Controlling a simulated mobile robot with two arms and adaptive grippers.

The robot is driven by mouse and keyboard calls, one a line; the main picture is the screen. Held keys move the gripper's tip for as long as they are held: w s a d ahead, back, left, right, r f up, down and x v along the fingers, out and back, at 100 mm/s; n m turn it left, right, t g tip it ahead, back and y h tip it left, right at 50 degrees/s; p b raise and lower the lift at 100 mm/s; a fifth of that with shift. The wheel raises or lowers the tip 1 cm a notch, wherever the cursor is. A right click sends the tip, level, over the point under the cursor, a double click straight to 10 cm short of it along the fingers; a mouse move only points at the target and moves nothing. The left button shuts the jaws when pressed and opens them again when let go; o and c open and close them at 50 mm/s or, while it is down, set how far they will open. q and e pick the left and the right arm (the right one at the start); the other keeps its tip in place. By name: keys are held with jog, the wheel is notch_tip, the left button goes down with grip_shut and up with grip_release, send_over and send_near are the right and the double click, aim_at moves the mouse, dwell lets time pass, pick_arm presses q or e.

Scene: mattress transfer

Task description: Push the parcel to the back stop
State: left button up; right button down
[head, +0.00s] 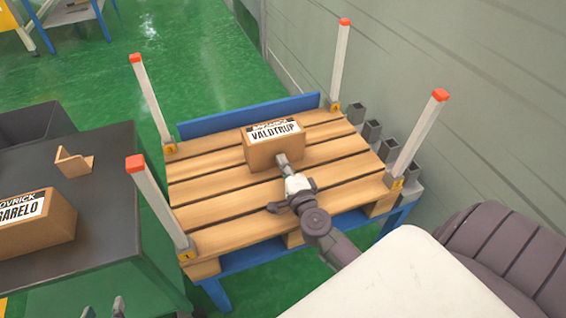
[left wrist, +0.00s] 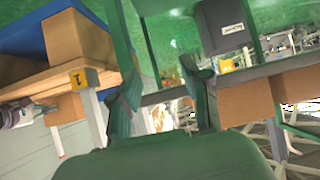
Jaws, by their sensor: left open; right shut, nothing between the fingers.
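The parcel (head: 262,154), a brown cardboard box with a white VALDTRUP label, sits upright on the wooden pallet (head: 215,205). The blue back stop (head: 225,113) runs along the pallet's far edge, and a strip of bare slats shows between it and the parcel. My right gripper (head: 283,160) is shut and empty, its tip at the parcel's near face; it looks to be touching, but the exact contact is hard to tell. My left gripper (head: 103,308) is open and empty at the bottom left edge; its fingers (left wrist: 160,92) show apart in the left wrist view.
White posts with orange caps (head: 150,98) stand at the pallet's corners. A dark table (head: 110,225) at left carries another box (head: 35,225), a small cardboard piece (head: 74,162) and a dark bin (head: 30,130). A grey wall (head: 470,90) stands at right. Green floor lies beyond.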

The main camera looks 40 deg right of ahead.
jog(key=shift+w, duration=0.1)
jog(key=x, duration=0.1)
jog(key=p+x, duration=0.1)
jog(key=x, duration=0.1)
jog(key=shift+r, duration=0.25)
pick_arm(q)
jog(key=s+a+f+g+y, duration=0.1)
jog(key=s+a+f+g, duration=0.1)
jog(key=s+f+g, duration=0.15)
pick_arm(e)
jog(key=x, duration=0.5)
jog(key=shift+f, duration=0.1)
jog(key=b+x, duration=0.1)
jog(key=x, duration=0.4)
jog(key=shift+w+d+f, duration=0.1)
jog(key=shift+w+d, duration=0.15)
jog(key=shift+w, duration=0.1)
pick_arm(q)
jog(key=w+d+r+t, duration=0.1)
jog(key=w+r+t, duration=0.1)
jog(key=r+t, duration=0.1)
jog(key=shift+w+d+r+h, duration=0.1)
jog(key=shift+w+d+h, duration=0.25)
jog(key=shift+d+h, duration=0.05)
pick_arm(e)
jog(key=shift+r, duration=0.25)
